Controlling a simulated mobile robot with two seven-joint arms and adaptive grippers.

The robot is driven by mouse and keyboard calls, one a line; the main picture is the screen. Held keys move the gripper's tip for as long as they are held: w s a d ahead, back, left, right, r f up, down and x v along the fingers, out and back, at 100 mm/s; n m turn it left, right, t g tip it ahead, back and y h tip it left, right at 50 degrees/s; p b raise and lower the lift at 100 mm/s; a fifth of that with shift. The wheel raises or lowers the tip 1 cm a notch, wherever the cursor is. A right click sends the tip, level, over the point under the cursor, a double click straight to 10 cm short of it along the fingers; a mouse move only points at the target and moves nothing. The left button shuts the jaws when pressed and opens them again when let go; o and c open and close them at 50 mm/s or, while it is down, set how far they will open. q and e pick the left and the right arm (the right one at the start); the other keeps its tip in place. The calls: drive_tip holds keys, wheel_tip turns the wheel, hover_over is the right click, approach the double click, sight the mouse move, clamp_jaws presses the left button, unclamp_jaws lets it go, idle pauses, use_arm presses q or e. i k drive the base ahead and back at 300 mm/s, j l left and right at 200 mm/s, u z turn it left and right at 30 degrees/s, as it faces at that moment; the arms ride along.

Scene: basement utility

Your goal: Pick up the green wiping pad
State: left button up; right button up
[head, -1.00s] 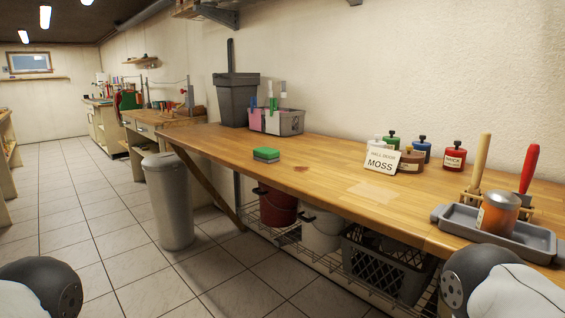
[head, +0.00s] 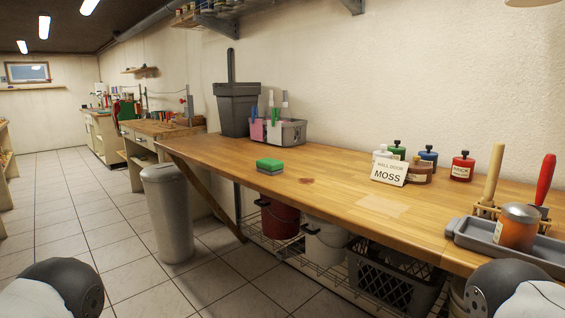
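The green wiping pad (head: 270,163) lies on the wooden workbench (head: 330,178), near its front edge left of the middle. It is a small block with a green top and a darker grey lower part. Nothing touches it from above. Only rounded dark and white parts of my arms show at the bottom left and bottom right corners of the head view. Both of my grippers are out of the picture.
A grey tray (head: 476,239) with an orange-labelled jar (head: 516,228) stands at the right end. A "MOSS" card (head: 388,172) and several small bottles stand at the back. A grey caddy (head: 286,132) and dark bin (head: 237,110) stand at the far end. A trash can (head: 168,215) is on the floor.

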sight(270, 166)
drive_tip(key=i+j+z, duration=0.55)
drive_tip(key=j, duration=0.2)
drive_tip(key=i+j+z, duration=0.1)
drive_tip(key=j+z, duration=0.15)
drive_tip(key=j, duration=0.15)
drive_tip(key=i+j+z, duration=0.1)
drive_tip(key=j+z, duration=0.2)
drive_tip(key=j, duration=0.2)
drive_tip(key=i+j+z, duration=0.1)
drive_tip(key=j+z, duration=0.15)
drive_tip(key=j, duration=0.25)
drive_tip(key=j+z, duration=0.25)
drive_tip(key=j, duration=0.25)
